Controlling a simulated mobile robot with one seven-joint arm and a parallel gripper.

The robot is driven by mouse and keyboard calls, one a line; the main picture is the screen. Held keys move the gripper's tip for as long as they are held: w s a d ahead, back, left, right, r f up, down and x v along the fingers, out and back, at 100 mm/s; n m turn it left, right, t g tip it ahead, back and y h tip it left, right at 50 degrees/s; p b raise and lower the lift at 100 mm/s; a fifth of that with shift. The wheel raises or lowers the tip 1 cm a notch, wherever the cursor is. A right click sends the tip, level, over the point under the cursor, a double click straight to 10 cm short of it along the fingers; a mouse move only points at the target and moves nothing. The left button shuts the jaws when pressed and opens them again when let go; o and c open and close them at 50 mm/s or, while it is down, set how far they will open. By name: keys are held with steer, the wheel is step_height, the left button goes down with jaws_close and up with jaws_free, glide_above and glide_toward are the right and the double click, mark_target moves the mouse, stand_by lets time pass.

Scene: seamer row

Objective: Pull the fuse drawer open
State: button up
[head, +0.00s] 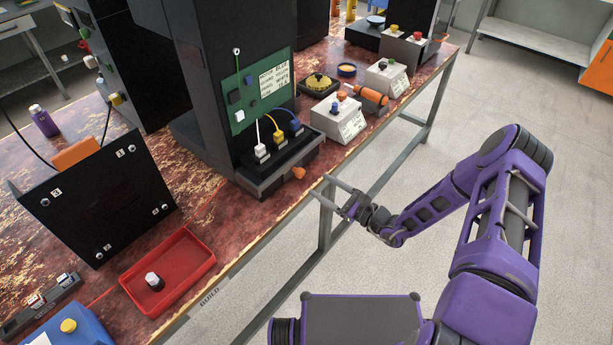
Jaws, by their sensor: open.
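A dark grey drawer-like unit (277,178), which seems to be the fuse drawer, sits low at the foot of the tall black cabinet (225,60). It appears closed. A small orange knob (298,173) shows at its front right. My gripper (320,187) is at the table's front edge, just right of and slightly below the knob in the picture. Its two fingers are apart and empty, and point toward the knob with a small gap between.
A green board (258,92) and white, yellow and blue plugs (278,141) are above the drawer. A grey box (340,118) stands to the right. A red tray (168,270) and a black panel (95,200) stand left. The floor in front is clear.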

mark_target(302, 174)
steer(key=x, duration=0.6)
steer(key=shift+w+a, duration=0.2)
steer(key=shift+a, duration=0.1)
jaws_close()
steer(key=shift+d, duration=0.1)
stand_by(1.0)
